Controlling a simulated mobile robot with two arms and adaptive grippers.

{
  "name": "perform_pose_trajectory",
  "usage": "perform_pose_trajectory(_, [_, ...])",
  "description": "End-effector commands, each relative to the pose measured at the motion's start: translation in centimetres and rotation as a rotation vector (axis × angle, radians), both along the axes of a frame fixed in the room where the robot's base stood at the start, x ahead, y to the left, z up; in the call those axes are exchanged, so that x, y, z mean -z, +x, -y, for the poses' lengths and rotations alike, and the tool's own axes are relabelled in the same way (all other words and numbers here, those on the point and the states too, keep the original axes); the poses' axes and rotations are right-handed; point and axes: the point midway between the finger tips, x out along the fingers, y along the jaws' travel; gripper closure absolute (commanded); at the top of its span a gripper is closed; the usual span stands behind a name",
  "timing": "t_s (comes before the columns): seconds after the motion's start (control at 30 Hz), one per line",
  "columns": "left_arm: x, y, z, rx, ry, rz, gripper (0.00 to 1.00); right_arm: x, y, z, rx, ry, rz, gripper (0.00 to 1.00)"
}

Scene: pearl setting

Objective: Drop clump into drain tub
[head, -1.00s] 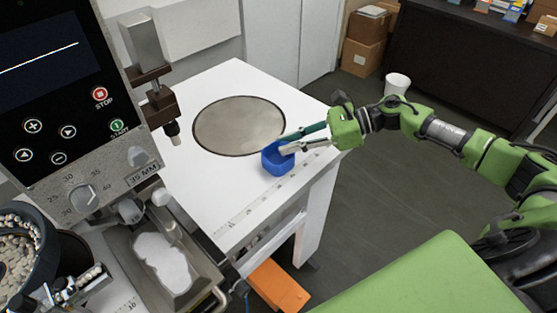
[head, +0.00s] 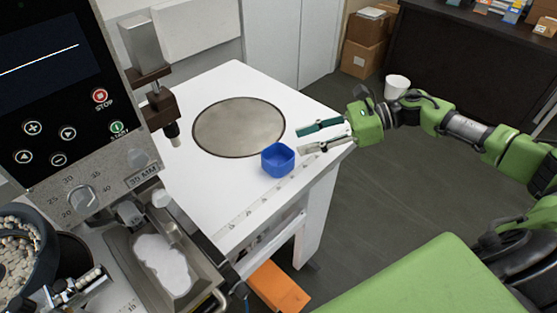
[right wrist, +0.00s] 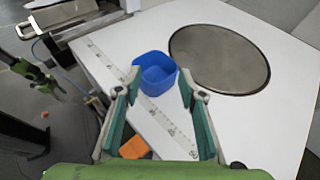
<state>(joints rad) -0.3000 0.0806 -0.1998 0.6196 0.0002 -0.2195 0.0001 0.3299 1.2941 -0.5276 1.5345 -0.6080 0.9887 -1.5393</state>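A small blue open tub (head: 278,161) stands upright on the white table, beside the round grey disc. It also shows in the right wrist view (right wrist: 154,75), ahead of my right fingertips; no clump shows inside it. A white lumpy mass (head: 163,264), which may be the clump, lies in a metal tray (head: 204,268) under the machine. My right gripper (head: 308,138) is open and empty, just right of the tub and apart from it. A green arm part, seemingly my left gripper (right wrist: 42,78), shows small at the left of the right wrist view; its fingers are unclear.
The grey disc (head: 239,126) is set in the white table (head: 235,185), with a ruler strip along the front edge. A machine with a control panel (head: 60,90) and a bowl of pale pellets (head: 20,245) stands at left. An orange piece (head: 278,288) sits low beside the table.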

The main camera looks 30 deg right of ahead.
Motion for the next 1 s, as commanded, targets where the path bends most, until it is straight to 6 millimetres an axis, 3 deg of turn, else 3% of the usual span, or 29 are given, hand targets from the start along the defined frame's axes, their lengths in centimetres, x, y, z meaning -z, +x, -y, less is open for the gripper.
perform_pose_trajectory(0.2, [0.0,0.0,0.1,0.0,-0.001,0.0,0.6,-1.6,-1.9,3.9,0.001,-0.006,-0.002,0.63])
perform_pose_trajectory(0.4, [0.0,0.0,0.1,0.0,-0.001,0.0,0.6,-2.5,-2.8,5.7,0.0,-0.001,-0.002,0.63])
perform_pose_trajectory(1.0, [0.0,0.1,0.1,0.001,-0.001,0.0,0.6,-2.8,-2.9,6.0,0.0,0.0,0.001,0.63])
